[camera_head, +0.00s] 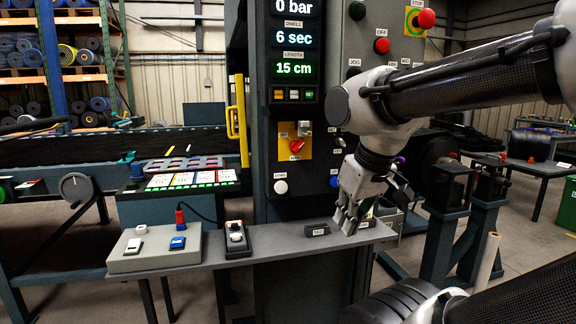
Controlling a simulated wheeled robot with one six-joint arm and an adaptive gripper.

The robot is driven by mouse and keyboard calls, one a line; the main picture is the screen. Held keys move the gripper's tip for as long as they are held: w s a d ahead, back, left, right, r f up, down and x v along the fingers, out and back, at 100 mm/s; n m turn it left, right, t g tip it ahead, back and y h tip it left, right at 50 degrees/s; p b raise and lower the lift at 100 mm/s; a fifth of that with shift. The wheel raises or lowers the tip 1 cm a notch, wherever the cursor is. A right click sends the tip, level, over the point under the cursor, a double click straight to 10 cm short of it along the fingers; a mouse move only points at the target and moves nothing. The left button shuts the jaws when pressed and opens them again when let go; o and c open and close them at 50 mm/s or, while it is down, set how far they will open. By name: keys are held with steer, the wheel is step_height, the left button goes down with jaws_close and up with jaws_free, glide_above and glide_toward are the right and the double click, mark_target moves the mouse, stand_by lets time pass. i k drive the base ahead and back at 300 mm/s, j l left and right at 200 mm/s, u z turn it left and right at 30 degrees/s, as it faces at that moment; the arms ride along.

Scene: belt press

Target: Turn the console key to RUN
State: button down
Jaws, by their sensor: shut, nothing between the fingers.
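The dark console panel (300,85) stands in the middle of the head view. I cannot make out the console key for certain. Part of a control with small labels shows beside my wrist, and my arm hides the area to its right. A red rotary handle (296,146) sits on a yellow plate, with a small silver fitting (305,128) above it. My gripper (345,220) points down, shut and empty, in front of the lower panel and close to the grey shelf (280,240). I cannot tell whether it touches the shelf.
A white button (281,187) and a blue button (334,181) are low on the panel. A small labelled dark block (317,229) lies on the shelf beside my gripper. A grey control box (155,248) stands at left. A yellow handle (238,122) is left of the panel.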

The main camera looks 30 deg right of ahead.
mark_target(340, 142)
steer(key=z, duration=0.9)
